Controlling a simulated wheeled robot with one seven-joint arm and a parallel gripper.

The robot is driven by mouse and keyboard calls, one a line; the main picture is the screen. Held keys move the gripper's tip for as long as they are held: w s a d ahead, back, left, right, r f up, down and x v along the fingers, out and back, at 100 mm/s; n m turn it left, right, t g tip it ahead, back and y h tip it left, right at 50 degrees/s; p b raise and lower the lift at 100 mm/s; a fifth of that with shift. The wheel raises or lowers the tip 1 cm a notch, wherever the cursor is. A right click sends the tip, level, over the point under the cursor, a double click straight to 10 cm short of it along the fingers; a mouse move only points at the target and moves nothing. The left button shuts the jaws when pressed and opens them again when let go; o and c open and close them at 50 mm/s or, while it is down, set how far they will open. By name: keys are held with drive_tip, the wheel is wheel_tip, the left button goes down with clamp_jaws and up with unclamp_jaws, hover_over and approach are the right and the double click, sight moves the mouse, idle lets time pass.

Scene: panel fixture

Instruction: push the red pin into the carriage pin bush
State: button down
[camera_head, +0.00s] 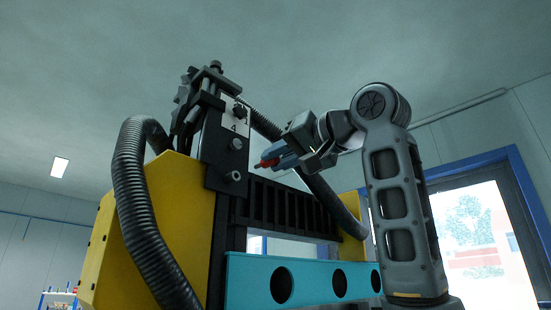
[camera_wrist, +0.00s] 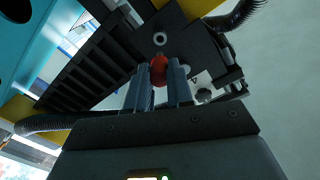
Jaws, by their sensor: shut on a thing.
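The red pin (camera_head: 264,164) is held in my gripper (camera_head: 279,158), pointing left toward the carriage (camera_head: 216,160) in the head view. In the wrist view the red pin (camera_wrist: 158,68) sits between the two blue-grey fingers of my gripper (camera_wrist: 161,75). The carriage is a dark plate with a pale panel marked 4. A round bush with a pale ring (camera_head: 234,176) sits low on the carriage; it also shows in the wrist view (camera_wrist: 160,39), just beyond the pin's tip. The head view shows a gap between pin and bush. The pin's rear is hidden by the fingers.
A round knob (camera_head: 236,144) is on the carriage above the bush. A black slotted rail (camera_head: 290,207) and a turquoise beam (camera_head: 310,278) with round holes run to the right. Black corrugated hoses (camera_head: 140,210) flank the yellow housing (camera_head: 183,215). Open air lies right of the carriage.

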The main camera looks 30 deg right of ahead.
sight(255, 167)
drive_tip(key=shift+s+d, duration=0.1)
drive_tip(key=shift+s, duration=0.2)
drive_tip(key=shift+p+x, duration=0.6)
drive_tip(key=shift+x, duration=2.35)
drive_tip(key=shift+x, duration=1.85)
drive_tip(key=c, duration=0.9)
unclamp_jaws()
drive_tip(key=shift+f, duration=0.1)
drive_tip(key=b+v, duration=0.2)
drive_tip(key=v, duration=0.5)
drive_tip(key=shift+s+d, duration=0.1)
drive_tip(key=shift+s, duration=0.3)
